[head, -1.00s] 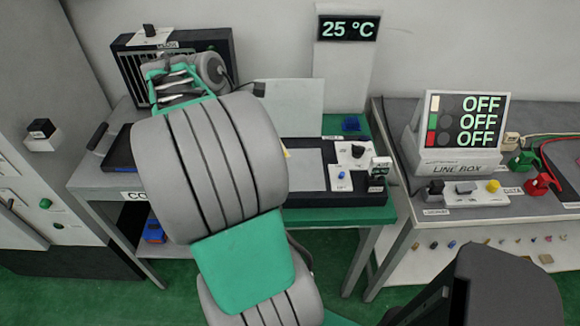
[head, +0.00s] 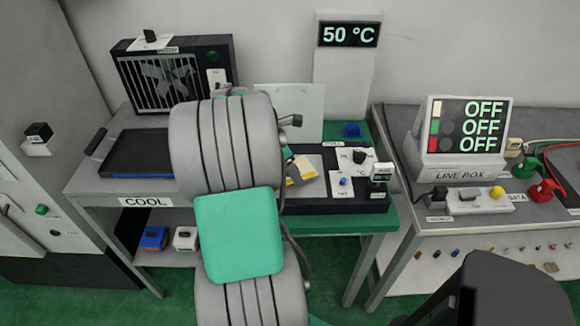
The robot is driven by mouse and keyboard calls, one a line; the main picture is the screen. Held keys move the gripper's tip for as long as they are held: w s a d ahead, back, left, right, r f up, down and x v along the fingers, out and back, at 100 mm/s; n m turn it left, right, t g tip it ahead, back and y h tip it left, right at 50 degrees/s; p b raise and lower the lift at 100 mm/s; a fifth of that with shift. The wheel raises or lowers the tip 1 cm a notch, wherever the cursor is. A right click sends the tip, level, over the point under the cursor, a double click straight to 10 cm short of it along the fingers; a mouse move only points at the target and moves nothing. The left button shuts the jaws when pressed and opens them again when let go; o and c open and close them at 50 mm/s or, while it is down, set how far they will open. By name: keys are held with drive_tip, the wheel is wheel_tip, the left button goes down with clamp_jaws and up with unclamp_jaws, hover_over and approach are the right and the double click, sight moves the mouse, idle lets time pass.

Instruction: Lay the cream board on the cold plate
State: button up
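A fan box (head: 175,75) stands behind the tray. A display (head: 348,34) reads 50 °C. Blue and white blocks (head: 154,238) lie on the lower shelf. The line box (head: 460,140) reads OFF.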

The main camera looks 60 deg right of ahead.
drive_tip(key=o, duration=1.3)
drive_tip(key=shift+f, duration=0.1)
drive_tip(key=shift+o, duration=0.2)
drive_tip(key=p+v, duration=0.2)
drive_tip(key=v, duration=0.9)
drive_tip(key=w+a+r+m+t, duration=0.1)
drive_tip(key=w+a+r+t, duration=0.1)
drive_tip(key=w+a, duration=0.4)
drive_tip(key=w+a+m+t, duration=0.25)
drive_tip(key=w+a, duration=0.25)
drive_tip(key=a, duration=0.7)
drive_tip(key=a+f+m+t+y, duration=0.1)
drive_tip(key=a+f+m, duration=0.1)
drive_tip(key=a, duration=0.9)
drive_tip(key=s+a+f+m+y, duration=0.1)
drive_tip(key=a+m, duration=0.3)
drive_tip(key=a, duration=0.7)
drive_tip(key=shift+s+f+t+y, duration=0.25)
drive_tip(key=shift+f+t+y, duration=0.1)
drive_tip(key=shift+f+y, duration=0.35)
